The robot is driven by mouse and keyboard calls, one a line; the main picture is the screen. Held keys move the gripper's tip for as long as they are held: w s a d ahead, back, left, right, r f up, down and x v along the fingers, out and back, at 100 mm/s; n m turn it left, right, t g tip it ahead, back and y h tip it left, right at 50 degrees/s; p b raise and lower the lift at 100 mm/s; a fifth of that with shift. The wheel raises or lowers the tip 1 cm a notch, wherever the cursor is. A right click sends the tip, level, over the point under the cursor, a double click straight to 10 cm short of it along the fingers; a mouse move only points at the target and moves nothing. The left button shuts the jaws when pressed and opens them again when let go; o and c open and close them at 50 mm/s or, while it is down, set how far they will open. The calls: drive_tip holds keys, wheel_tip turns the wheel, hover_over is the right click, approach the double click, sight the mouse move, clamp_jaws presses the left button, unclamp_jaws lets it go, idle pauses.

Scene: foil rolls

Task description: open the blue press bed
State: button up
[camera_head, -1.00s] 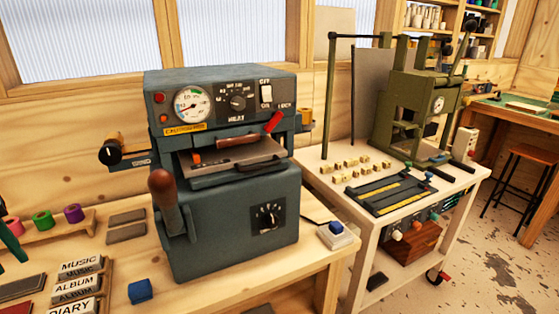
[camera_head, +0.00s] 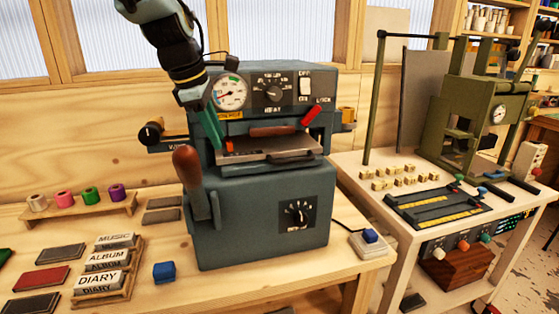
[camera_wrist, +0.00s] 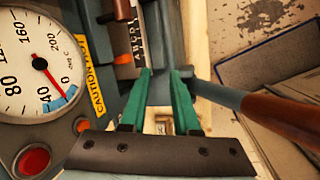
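The blue-grey press (camera_head: 262,225) stands on the wooden bench, with a dial gauge and switches on its upper body. Its bed, a flat metal plate (camera_head: 262,150), sits in the slot at mid height, with a brown wooden handle (camera_head: 273,131) above it. My gripper (camera_head: 213,135) hangs at the slot's left end, its green fingers pointing down. In the wrist view my gripper (camera_wrist: 163,72) has its two fingers apart, with nothing clearly held. A strip of letters and part of a brown handle show just beyond the fingertips. Contact cannot be told.
A brown-knobbed lever (camera_head: 187,168) stands at the press's left front, close to my gripper; it also crosses the wrist view (camera_wrist: 285,118). A red lock lever (camera_head: 312,115) is at the right. A blue block (camera_head: 164,272) and label rack (camera_head: 105,270) lie left. A green press (camera_head: 480,115) stands right.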

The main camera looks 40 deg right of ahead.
sight(278, 161)
drive_tip(key=s+d+r+n+g+h, duration=0.1)
drive_tip(key=s+d+r+n, duration=0.2)
drive_tip(key=s+d, duration=0.35)
drive_tip(key=x, duration=0.3)
drive_tip(key=w+d+p+x, duration=0.1)
drive_tip(key=x, duration=0.7)
drive_tip(key=shift+w+d+r, duration=0.2)
drive_tip(key=shift+d+r, duration=0.1)
drive_tip(key=shift+d, duration=0.15)
clamp_jaws()
idle(0.5)
